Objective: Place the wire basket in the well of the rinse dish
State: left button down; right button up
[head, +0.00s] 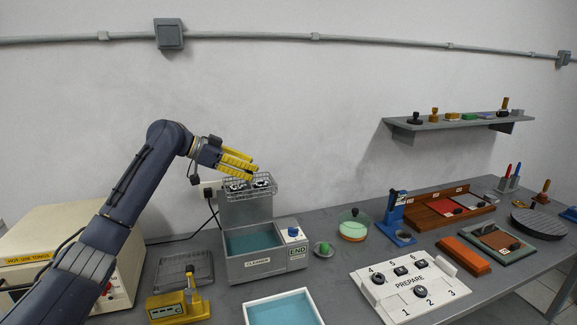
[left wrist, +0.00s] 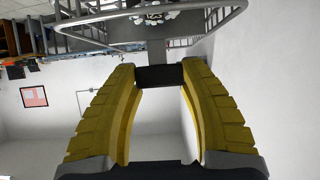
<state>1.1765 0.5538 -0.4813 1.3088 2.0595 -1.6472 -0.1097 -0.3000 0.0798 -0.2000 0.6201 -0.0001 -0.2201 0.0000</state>
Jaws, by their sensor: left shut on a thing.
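The wire basket (head: 250,187) hangs in the air over the back of the cleaner tank, with small dark and white round parts in it. My left gripper (head: 255,172) has its yellow fingers shut on the basket's handle. In the left wrist view the fingertips (left wrist: 160,75) close on a dark grip piece, with the basket's wires (left wrist: 90,22) beyond it. The rinse dish appears to be the white-rimmed dish (head: 275,297) with blue liquid at the front edge of the picture. My right gripper is not in view.
The grey cleaner tank (head: 235,268) holds blue-green liquid. A wire tray (head: 184,271) and a yellow device (head: 178,308) stand to its left. A small green-topped thing (head: 322,249) and the numbered PREPARE board (head: 410,286) are to the right.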

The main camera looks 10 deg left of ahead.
aim_at(252, 196)
pick_arm(q)
jog(key=s+f+n+t, duration=0.1)
jog(key=f, duration=0.1)
jog(key=s+d+f+n+y, duration=0.1)
jog(key=f, duration=0.2)
jog(key=s+f+n+t, duration=0.1)
jog(key=f, duration=0.1)
jog(key=shift+s+d+f+t+y, duration=0.2)
jog(key=shift+d+f+t+y, duration=0.1)
jog(key=shift+d+y, duration=0.1)
jog(key=s+f+n+t+y, duration=0.1)
jog(key=s+n+t+y, duration=0.3)
jog(key=s+n+y, duration=0.5)
jog(key=shift+s+a+n, duration=0.2)
jog(key=shift+s+n, duration=0.1)
jog(key=shift+s, duration=0.25)
jog(key=shift+f, duration=0.1)
